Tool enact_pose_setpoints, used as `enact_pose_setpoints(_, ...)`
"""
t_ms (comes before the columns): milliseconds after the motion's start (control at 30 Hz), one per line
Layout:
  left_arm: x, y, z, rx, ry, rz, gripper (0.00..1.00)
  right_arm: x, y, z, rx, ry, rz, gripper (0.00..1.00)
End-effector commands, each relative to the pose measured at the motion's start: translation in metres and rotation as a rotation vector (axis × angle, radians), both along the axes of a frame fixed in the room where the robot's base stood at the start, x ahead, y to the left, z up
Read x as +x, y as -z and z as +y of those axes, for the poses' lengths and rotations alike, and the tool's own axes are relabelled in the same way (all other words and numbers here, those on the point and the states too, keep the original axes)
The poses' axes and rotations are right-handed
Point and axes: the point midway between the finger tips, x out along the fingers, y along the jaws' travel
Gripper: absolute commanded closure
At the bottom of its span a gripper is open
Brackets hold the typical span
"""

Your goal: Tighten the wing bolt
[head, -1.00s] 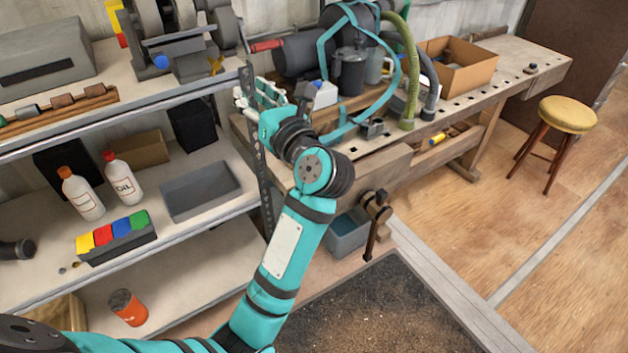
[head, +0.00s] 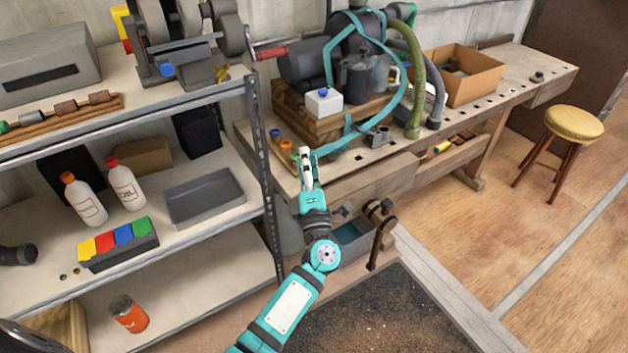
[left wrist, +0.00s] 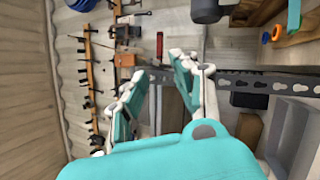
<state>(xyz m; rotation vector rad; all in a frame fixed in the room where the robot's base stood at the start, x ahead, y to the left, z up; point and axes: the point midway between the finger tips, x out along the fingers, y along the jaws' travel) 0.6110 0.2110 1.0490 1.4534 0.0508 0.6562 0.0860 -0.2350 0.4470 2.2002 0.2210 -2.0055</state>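A yellow wing-shaped bolt (head: 221,73) is on the right front of the grey bench grinder (head: 180,62) on the upper shelf, in the head view. My left gripper (head: 305,154) is to its right and lower in the picture, by the workbench's left front edge, apart from the bolt. In the left wrist view its two fingers (left wrist: 158,66) stand apart with nothing between them. I cannot make out the bolt in the left wrist view. My right gripper is not in view.
The shelf's metal upright (head: 262,165) stands between my left gripper and the shelves. A wooden block with a white box (head: 323,102) and hoses are on the workbench (head: 395,150). A red-handled tool (head: 272,53) projects near the grinder.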

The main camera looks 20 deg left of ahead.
Motion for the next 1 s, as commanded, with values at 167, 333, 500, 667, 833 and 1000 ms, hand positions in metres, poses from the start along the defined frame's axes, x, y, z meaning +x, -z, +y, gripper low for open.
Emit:
enact_pose_setpoints(167,0.002,0.031,-0.01,0.105,0.033,0.084,0.71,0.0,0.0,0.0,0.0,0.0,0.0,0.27)
enact_pose_setpoints(333,0.002,0.048,-0.015,0.162,0.053,0.131,0.71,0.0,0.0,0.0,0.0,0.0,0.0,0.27)
enact_pose_setpoints(500,0.002,0.054,-0.017,0.182,0.06,0.146,0.71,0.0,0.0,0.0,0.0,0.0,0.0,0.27)
enact_pose_setpoints(667,0.002,0.054,-0.017,0.182,0.06,0.146,0.71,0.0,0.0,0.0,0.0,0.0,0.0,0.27)
enact_pose_setpoints(833,0.002,0.054,-0.017,0.182,0.06,0.146,0.71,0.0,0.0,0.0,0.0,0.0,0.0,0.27)
enact_pose_setpoints(1000,0.005,0.039,-0.023,0.234,0.074,0.135,0.71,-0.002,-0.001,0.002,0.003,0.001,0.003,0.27)
